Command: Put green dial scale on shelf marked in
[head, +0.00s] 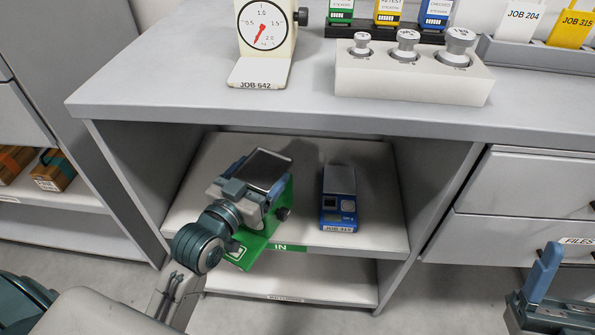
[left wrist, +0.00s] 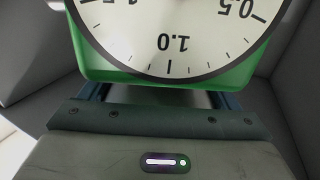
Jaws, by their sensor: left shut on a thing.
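The green dial scale (head: 281,207) is at the IN shelf, over its front left part. Its white dial (left wrist: 165,30) fills the top of the left wrist view, inside a green case (left wrist: 95,62). My left gripper (head: 262,180) is shut on the green dial scale and covers much of it in the head view. The scale's front base reaches the shelf's front edge; I cannot tell whether it rests on the board. The shelf (head: 378,215) carries a green IN label (head: 281,247). My right gripper (head: 545,280) is partly in view at the lower right, with one blue finger clearly seen.
A blue scale (head: 339,208) stands on the same shelf, right of the green one. A lower shelf (head: 330,285) is below. On the tabletop above are a cream dial scale (head: 265,35) and a weight block (head: 412,80). Upright side panels bound the shelf.

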